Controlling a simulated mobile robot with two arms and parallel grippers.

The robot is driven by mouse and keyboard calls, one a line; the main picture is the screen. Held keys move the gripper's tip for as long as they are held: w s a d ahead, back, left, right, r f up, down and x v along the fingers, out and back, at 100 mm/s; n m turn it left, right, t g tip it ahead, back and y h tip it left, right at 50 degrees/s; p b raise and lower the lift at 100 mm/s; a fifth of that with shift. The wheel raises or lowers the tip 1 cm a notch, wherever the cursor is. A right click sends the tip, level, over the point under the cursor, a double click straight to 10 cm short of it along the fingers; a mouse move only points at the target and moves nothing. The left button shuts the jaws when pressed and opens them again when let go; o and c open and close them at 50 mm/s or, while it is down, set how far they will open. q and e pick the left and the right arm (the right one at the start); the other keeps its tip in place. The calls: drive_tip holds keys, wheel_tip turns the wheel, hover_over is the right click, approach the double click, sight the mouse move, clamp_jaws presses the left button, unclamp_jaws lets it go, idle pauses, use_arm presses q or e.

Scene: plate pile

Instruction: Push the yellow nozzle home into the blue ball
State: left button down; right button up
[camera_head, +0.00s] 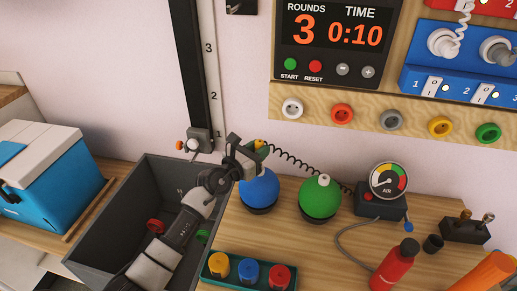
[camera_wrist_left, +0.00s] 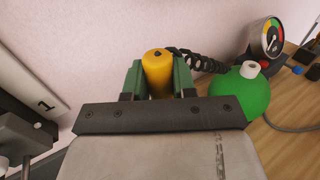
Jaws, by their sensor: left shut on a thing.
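The blue ball (camera_head: 259,189) sits on a dark ring on the wooden bench in the head view. My left gripper (camera_head: 257,150) is above it, shut on the yellow nozzle (camera_head: 259,144). In the left wrist view the yellow nozzle (camera_wrist_left: 157,70) stands between the green-padded fingers of my left gripper (camera_wrist_left: 158,80). A black coiled hose (camera_head: 295,160) runs from the nozzle toward the air gauge. The blue ball is hidden in the wrist view, and I cannot tell whether the nozzle touches it. My right gripper is not in view.
The green ball (camera_head: 320,199) with a white plug stands right of the blue ball. The air gauge (camera_head: 389,181) is farther right. A grey bin (camera_head: 98,225) lies under my left arm. A tray (camera_head: 216,284) with coloured caps and a red bottle (camera_head: 395,266) are nearer.

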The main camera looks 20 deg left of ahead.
use_arm(q)
drive_tip(key=shift+f+b, duration=0.35)
drive_tip(key=shift+f, duration=0.2)
drive_tip(key=shift+f, duration=0.2)
idle(0.8)
drive_tip(key=shift+s+p, duration=0.1)
drive_tip(key=shift+p, duration=0.25)
drive_tip(key=c, duration=0.8)
unclamp_jaws()
drive_tip(key=shift+a, duration=0.1)
drive_tip(key=p+v, duration=0.1)
drive_tip(key=v, duration=0.9)
drive_tip(key=shift+s+a, duration=0.15)
drive_tip(key=shift+s, duration=0.15)
